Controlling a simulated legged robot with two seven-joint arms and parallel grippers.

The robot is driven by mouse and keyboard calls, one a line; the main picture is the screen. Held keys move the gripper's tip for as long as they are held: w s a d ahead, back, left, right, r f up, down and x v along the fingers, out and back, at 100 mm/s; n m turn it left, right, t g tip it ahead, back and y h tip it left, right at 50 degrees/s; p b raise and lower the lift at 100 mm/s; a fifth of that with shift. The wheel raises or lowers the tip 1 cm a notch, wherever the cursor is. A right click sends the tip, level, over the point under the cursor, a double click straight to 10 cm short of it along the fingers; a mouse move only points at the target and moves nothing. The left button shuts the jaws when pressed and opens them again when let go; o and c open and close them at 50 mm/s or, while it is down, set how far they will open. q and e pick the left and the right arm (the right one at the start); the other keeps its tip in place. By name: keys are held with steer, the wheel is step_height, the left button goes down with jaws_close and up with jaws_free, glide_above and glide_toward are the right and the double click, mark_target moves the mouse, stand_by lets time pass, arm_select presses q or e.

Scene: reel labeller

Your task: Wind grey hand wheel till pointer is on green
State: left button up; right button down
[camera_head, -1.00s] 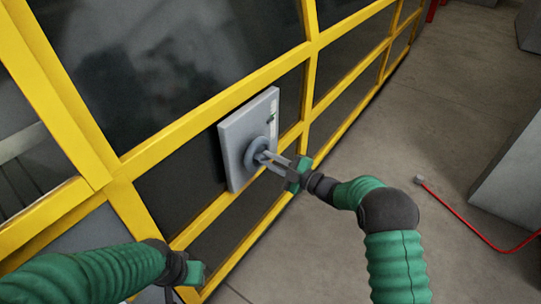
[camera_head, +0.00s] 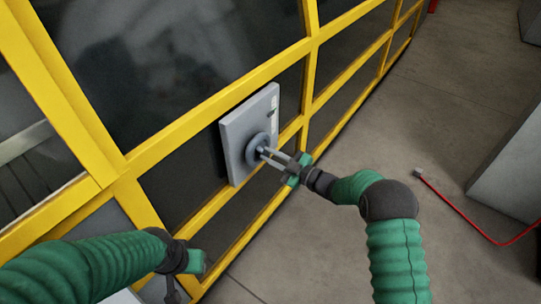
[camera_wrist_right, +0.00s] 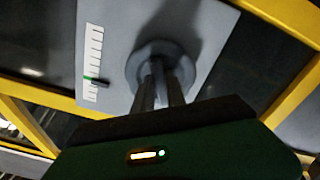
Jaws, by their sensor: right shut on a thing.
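The grey hand wheel (camera_head: 252,157) sits on a light grey panel (camera_head: 236,131) fixed to the yellow frame. In the right wrist view the wheel (camera_wrist_right: 143,58) faces me. My right gripper (camera_head: 265,151) is shut on a part at the wheel's middle, which its fingers (camera_wrist_right: 160,72) partly hide. A white scale (camera_wrist_right: 95,55) with dark ticks runs along the panel beside the wheel. A small dark pointer (camera_wrist_right: 103,83) lies across the scale close to a green mark (camera_wrist_right: 89,78); their exact alignment is too small to tell. My left gripper (camera_head: 194,262) is away at the lower left, its fingers unclear.
Yellow frame bars (camera_head: 200,107) with dark panes surround the panel. A red cable (camera_head: 466,212) lies on the open concrete floor at right, near a grey block (camera_head: 512,170).

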steer(key=shift+f, duration=0.2)
steer(key=c, duration=1.4)
jaws_free()
steer(key=shift+c, duration=0.2)
steer(key=shift+o, duration=0.4)
steer(key=shift+r, duration=0.1)
steer(key=p+v, duration=0.2)
steer(key=v, duration=1.4)
steer(key=shift+s+d, duration=0.2)
steer(key=shift+d, duration=0.15)
